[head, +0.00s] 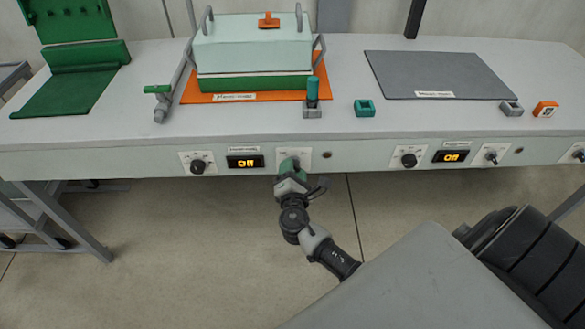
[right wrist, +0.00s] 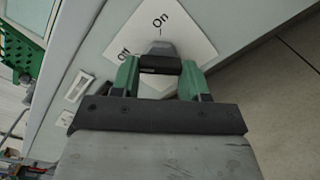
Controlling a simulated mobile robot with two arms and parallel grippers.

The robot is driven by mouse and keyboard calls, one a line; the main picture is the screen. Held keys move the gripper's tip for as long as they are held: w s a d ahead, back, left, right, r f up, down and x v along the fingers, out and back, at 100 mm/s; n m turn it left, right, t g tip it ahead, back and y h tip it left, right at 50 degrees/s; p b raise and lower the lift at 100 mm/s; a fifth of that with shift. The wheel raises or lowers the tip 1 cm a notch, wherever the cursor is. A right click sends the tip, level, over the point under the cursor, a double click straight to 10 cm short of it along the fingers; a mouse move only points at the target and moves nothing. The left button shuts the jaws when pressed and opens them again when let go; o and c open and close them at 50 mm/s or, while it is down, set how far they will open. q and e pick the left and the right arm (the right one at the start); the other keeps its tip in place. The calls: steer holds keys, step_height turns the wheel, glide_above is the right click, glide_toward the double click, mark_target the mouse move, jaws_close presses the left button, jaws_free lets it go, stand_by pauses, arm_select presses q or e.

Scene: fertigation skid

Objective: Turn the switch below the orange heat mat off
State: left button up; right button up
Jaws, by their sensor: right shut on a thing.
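The orange heat mat (head: 190,92) lies on the bench under a pale green box with a darker green base. Below it, on the bench's front panel, is a white switch plate (head: 300,152), mostly behind my right gripper (head: 290,170). In the right wrist view the plate (right wrist: 190,42) carries the labels "On" and "Off". My right gripper's green fingers (right wrist: 161,80) are shut on the dark switch (right wrist: 160,50), whose grey end lies near the "On" mark. The display (head: 245,162) left of the switch appears to read "Off". My left gripper is not in view.
A black dial (head: 198,167) sits left of the display. Further right are another dial (head: 408,160), a second display (head: 451,156) reading "Off" and a toggle switch (head: 491,156), below a grey mat (head: 440,75). The floor before the bench is clear.

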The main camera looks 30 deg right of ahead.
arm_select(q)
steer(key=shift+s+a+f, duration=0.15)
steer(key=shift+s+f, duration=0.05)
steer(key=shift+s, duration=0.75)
arm_select(e)
steer(key=shift+f+n, duration=0.15)
steer(key=shift+n, duration=0.45)
steer(key=shift+s, duration=0.1)
steer(key=o, duration=0.9)
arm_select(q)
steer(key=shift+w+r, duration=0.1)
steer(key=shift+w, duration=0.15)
arm_select(e)
steer(key=shift+v, duration=5.35)
